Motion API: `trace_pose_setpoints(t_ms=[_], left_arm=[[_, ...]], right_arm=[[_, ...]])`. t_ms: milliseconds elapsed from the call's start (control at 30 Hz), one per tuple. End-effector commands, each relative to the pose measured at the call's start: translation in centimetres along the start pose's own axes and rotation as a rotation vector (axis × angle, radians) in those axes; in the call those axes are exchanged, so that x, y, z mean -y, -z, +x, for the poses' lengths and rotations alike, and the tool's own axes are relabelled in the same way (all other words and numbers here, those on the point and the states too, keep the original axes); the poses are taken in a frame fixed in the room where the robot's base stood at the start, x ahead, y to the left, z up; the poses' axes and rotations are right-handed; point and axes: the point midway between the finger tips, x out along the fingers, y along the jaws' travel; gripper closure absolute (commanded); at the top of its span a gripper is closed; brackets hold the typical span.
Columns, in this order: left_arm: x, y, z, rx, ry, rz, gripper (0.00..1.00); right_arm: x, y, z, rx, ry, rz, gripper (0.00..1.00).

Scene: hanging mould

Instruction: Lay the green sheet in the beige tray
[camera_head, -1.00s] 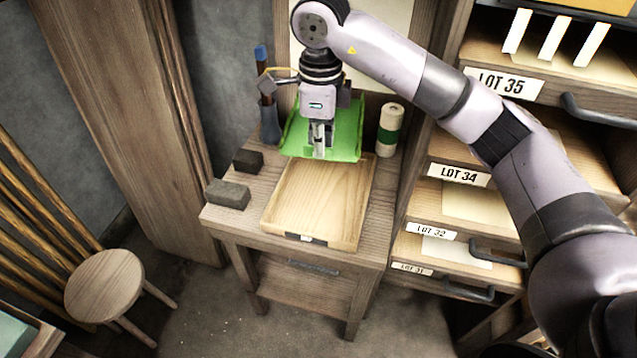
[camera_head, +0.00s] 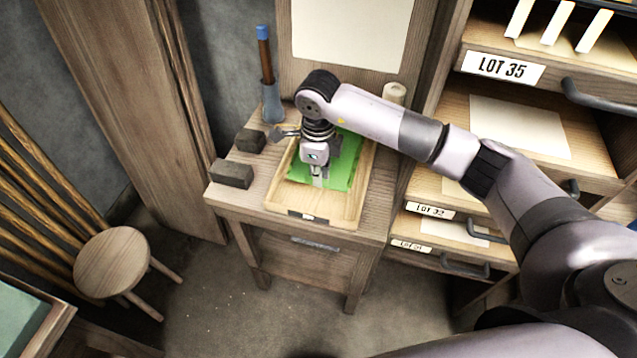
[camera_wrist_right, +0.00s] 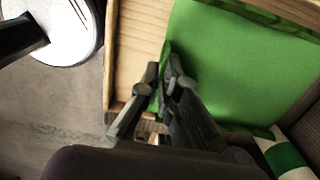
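The green sheet (camera_head: 346,162) lies over the back and middle of the beige tray (camera_head: 330,212), within its outline in the head view. The tray's front strip is bare. My right gripper (camera_head: 317,182) is over the tray at the sheet's front edge. In the right wrist view its fingers (camera_wrist_right: 164,72) are close together, with the raised edge of the sheet (camera_wrist_right: 235,70) between them. The sheet looks mostly flat there, beside the bare wood of the tray (camera_wrist_right: 135,50). My right arm hides part of the sheet's back. My left gripper is not in view.
Two dark blocks (camera_head: 232,174) (camera_head: 250,141) stand left of the tray. A blue-handled tool in a holder (camera_head: 270,100) is behind them. A white and green roll (camera_wrist_right: 285,158) stands near the tray's back. Drawers (camera_head: 430,209) are at the right, a stool (camera_head: 111,260) at lower left.

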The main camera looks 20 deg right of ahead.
Motion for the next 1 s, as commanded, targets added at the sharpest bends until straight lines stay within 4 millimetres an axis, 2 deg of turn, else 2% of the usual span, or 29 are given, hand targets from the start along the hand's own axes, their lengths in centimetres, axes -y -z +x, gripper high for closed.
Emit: trace_pose_setpoints(t_ms=[200, 300, 633, 700, 1000], left_arm=[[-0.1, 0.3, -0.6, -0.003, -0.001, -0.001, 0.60], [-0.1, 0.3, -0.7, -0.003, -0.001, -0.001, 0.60], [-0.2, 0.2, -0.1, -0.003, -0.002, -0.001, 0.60], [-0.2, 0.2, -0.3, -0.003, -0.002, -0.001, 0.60], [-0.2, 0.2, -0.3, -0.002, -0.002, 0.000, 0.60]], right_arm=[[-0.2, 0.1, 3.1, -0.004, -0.004, 0.000, 1.00], [-0.1, 0.1, 4.0, -0.003, -0.002, -0.001, 1.00], [-0.1, 0.1, 4.4, -0.002, 0.000, -0.001, 1.00], [-0.1, 0.1, 4.3, -0.002, 0.000, -0.001, 0.93], [-0.1, 0.1, 4.3, -0.002, -0.001, -0.001, 0.75]])
